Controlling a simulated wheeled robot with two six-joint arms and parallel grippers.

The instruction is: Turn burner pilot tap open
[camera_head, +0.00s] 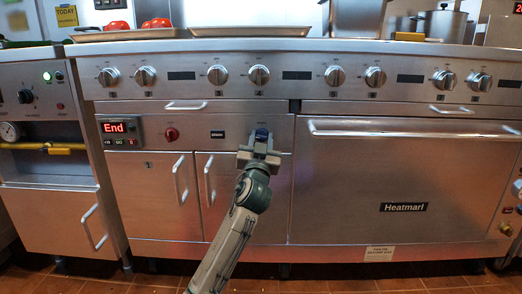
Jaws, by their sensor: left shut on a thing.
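A small dark blue knob (262,134), which I take to be the burner pilot tap, sits on the steel front panel right of centre. My left gripper (260,142) reaches up from below and is shut on this knob. The fingers hide most of it, so its turn angle and any label cannot be made out. My right gripper is not in view.
A red knob (171,134) and a display reading "End" (114,127) are on the same panel to the left. Door handles (209,180) stick out below. A row of burner knobs (259,75) runs above. The oven handle (410,131) is at right.

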